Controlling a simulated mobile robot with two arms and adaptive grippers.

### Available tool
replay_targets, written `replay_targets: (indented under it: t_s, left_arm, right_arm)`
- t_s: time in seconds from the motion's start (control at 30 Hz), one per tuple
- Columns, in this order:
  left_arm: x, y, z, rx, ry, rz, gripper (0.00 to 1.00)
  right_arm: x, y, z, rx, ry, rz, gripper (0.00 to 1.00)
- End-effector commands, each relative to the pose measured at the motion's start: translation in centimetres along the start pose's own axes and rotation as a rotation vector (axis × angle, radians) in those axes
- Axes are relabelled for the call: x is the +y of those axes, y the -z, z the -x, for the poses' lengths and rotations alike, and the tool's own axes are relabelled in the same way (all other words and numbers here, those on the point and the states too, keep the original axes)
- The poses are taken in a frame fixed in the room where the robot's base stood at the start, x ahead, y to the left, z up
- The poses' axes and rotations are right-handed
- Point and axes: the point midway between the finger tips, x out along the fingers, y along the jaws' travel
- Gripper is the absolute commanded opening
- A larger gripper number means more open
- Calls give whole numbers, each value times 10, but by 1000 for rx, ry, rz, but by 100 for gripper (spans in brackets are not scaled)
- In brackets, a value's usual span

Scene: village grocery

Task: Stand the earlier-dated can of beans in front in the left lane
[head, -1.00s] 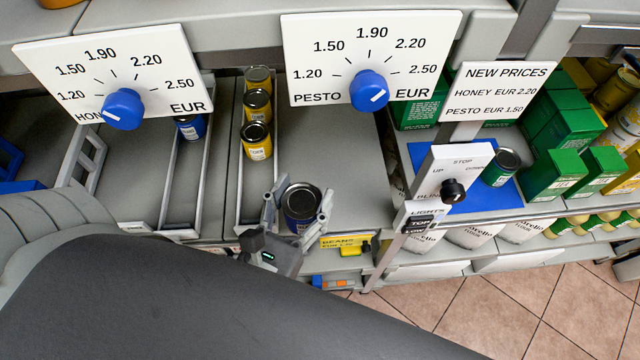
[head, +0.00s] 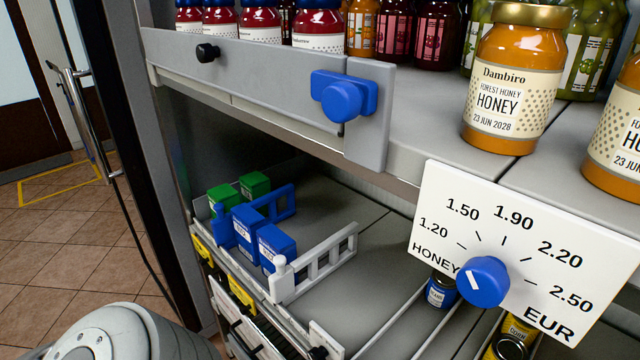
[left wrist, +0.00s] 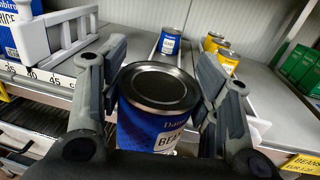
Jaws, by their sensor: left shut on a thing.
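My left gripper (left wrist: 160,75) is shut on a blue can of beans (left wrist: 157,120), which it holds upright with its dark lid up. In the left wrist view this can is in front of the shelf. A second blue can (left wrist: 169,42) stands farther back in a lane between rails. It also shows in the head view (head: 440,292), partly hidden behind the honey price board. No date is readable on either can. The left gripper is outside the head view, and my right gripper is in neither view.
Yellow cans (left wrist: 222,55) stand in the lane to the right; one (head: 512,338) shows at the head view's bottom. The honey price board (head: 520,250) hangs over the lanes. A white divider (head: 315,265) stands beside blue boxes (head: 275,247). Honey jars (head: 515,85) stand above.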

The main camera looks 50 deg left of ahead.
Motion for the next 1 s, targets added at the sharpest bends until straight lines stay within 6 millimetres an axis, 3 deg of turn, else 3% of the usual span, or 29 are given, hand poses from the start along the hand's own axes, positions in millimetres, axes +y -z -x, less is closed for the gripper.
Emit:
replay_targets:
  t_s: [0.1,0.2,0.7,1.0]
  left_arm:
    - [0,4,-16,-7,-6,3,26]
    - [-2,-3,-30,-8,-6,0,26]
    - [-12,-4,-100,-9,-1,3,26]
    - [-18,-7,-142,-6,1,0,26]
  right_arm:
    - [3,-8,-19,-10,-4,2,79]
    - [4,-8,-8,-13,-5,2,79]
    - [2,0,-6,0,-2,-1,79]
    - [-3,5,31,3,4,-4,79]
